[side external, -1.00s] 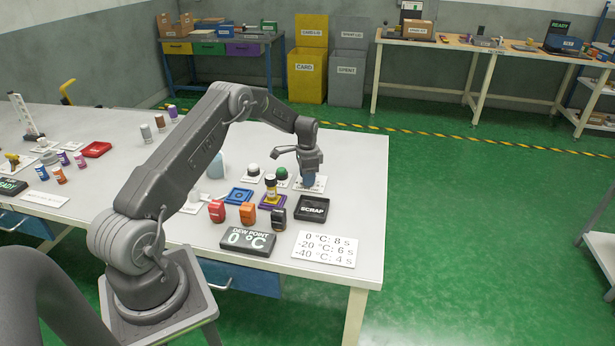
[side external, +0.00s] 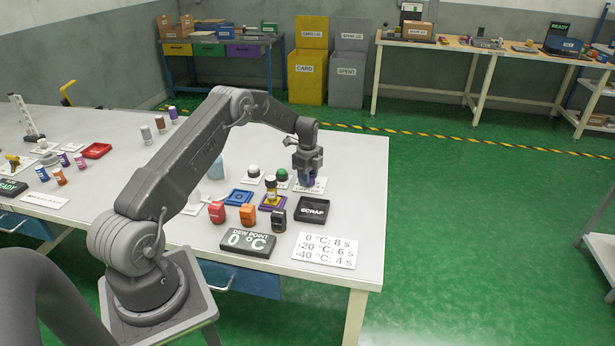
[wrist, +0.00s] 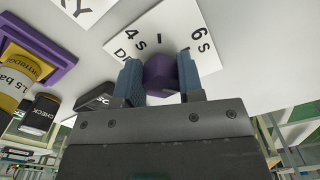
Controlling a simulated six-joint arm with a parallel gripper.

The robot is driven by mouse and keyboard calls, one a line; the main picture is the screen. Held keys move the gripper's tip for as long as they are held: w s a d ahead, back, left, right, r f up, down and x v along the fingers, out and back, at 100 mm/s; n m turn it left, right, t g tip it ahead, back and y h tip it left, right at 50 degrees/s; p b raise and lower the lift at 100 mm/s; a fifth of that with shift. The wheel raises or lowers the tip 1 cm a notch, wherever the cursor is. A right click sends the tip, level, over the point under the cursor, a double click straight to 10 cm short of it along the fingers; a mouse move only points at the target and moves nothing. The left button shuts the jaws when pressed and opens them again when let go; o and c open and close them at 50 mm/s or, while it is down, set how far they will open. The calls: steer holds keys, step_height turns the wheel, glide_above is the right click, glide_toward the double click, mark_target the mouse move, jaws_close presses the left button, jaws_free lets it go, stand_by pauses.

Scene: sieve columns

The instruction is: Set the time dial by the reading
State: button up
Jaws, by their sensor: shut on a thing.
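The time dial is a purple knob (wrist: 160,75) on a white plate (wrist: 200,22) marked 4 s and 6 s in the wrist view. A short dark mark lies between those two labels; I cannot tell the knob's setting. My gripper (wrist: 160,85) is shut on the knob, one blue finger on each side. In the side view my gripper (side external: 308,183) points down at the plate, and the knob is mostly hidden. The dew point display (side external: 248,242) reads 0 °C. The chart card (side external: 324,250) lists 0 °C: 8 s, -20 °C: 6 s, -40 °C: 4 s.
A black scrap tray (side external: 312,209) stands just in front of the dial. A yellow-labelled column (side external: 271,187) stands on a purple base to its left. The table is clear to the right.

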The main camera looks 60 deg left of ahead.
steer(key=shift+w+m, duration=0.1)
steer(key=shift+m, duration=0.4)
steer(key=o, duration=0.9)
steer(key=shift+o, duration=0.2)
step_height(320, 180, up, 14)
stand_by(0.4)
